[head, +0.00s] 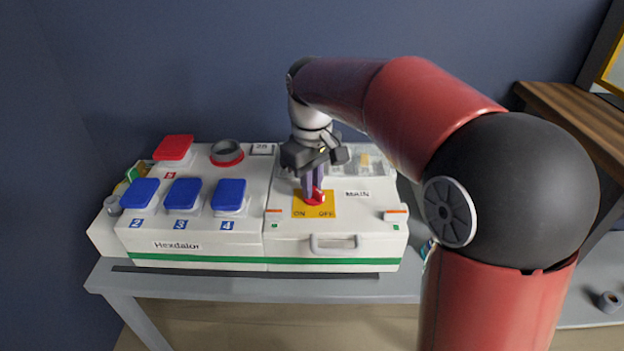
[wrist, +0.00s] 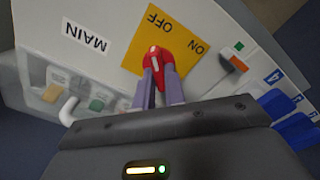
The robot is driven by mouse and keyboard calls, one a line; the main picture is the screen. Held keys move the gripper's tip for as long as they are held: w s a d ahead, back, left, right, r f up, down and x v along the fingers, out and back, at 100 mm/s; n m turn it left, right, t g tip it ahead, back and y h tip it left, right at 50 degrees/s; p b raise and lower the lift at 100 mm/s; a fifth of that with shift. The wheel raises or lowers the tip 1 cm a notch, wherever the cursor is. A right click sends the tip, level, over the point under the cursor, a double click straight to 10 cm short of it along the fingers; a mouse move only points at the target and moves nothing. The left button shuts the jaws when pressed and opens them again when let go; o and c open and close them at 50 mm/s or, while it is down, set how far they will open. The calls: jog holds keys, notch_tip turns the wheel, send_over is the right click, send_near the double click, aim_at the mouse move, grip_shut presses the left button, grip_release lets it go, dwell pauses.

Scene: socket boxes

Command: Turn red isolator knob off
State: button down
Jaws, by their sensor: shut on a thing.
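The red isolator knob (head: 317,197) sits on a yellow plate (head: 300,206) marked ON at left and OFF at right, on the white socket box (head: 290,246). In the wrist view the knob (wrist: 158,57) shows a white line that points roughly towards the word OFF. My gripper (head: 313,187) comes down from above, with its two purple fingers on either side of the knob. In the wrist view the gripper (wrist: 158,74) is closed on the knob, and the fingers hide part of it.
Blue socket covers (head: 184,193) and a red cover (head: 174,148) stand left of the knob. A grey round socket (head: 227,152) is behind. A handle (head: 334,243) is on the front. The box rests on a grey table (head: 250,289).

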dwell(0.4)
jog(key=c, duration=1.5)
grip_release()
jog(key=shift+o, duration=0.2)
notch_tip(320, 180, up, 8)
jog(key=shift+f+p, duration=0.25)
jog(key=shift+p, duration=0.25)
jog(key=shift+r, duration=0.15)
jog(key=s+d+f+m+t, duration=0.2)
jog(key=s+d+f+m, duration=0.1)
jog(key=s+d, duration=0.4)
jog(key=s+d+f+m+t, duration=0.3)
jog(key=s+d, duration=0.4)
jog(key=s, duration=0.7)
jog(key=f+m, duration=0.1)
jog(key=m, duration=0.1)
jog(key=shift+d+f+m+t, duration=0.15)
jog(key=shift+f+m+t, duration=0.05)
jog(key=shift+m+t, duration=0.1)
